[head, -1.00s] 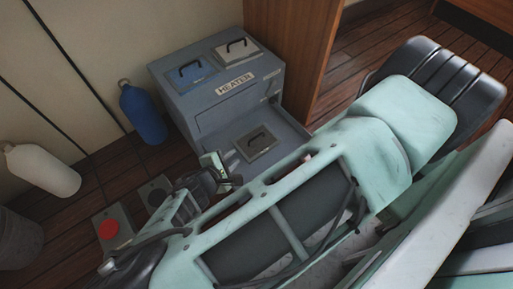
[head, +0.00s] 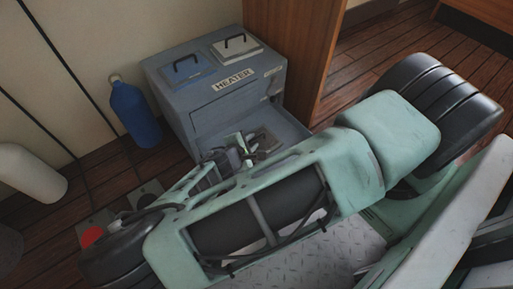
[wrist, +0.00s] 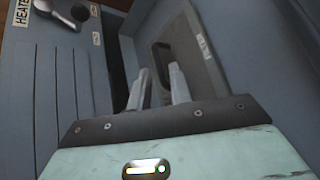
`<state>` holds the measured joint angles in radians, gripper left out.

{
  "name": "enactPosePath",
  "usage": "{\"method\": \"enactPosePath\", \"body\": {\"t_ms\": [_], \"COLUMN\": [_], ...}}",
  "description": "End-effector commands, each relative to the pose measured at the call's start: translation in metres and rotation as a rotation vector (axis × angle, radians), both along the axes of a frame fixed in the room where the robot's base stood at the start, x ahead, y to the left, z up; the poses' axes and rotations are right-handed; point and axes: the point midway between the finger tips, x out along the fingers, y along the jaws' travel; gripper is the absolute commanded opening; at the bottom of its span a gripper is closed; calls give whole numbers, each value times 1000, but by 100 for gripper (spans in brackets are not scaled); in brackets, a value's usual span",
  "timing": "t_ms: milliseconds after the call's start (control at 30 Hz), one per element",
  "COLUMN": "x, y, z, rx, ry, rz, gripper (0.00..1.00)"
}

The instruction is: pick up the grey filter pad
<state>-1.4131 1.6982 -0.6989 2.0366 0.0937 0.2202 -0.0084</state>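The grey filter pad (head: 267,138) lies in the open tray at the front of the heater (head: 185,107). In the wrist view the pad (wrist: 205,70) shows a dark loop handle (wrist: 157,52) and a small label. My gripper (head: 247,144) is over the tray at the pad and hides part of it in the head view. In the wrist view my gripper (wrist: 159,68) is open, its two fingers apart near the handle's lower end. I cannot tell whether they touch the handle.
A blue pad (head: 188,72) and a pale pad (head: 235,46), both with black handles, sit on the heater's top. A blue bottle (head: 134,113) stands left of the heater. A wooden panel (head: 290,60) rises on its right. A red button (head: 91,235) is on the floor at left.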

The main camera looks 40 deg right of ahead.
Motion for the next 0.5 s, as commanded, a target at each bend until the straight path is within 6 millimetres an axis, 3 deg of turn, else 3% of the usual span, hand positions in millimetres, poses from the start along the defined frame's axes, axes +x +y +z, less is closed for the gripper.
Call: {"method": "enactPosePath", "body": {"t_ms": [200,500], "x": [9,11], "y": [-21,-23], "z": [-15,-14], "rx": [0,1], "ry": [-1,0], "rz": [-2,1], "gripper": [21,21]}}
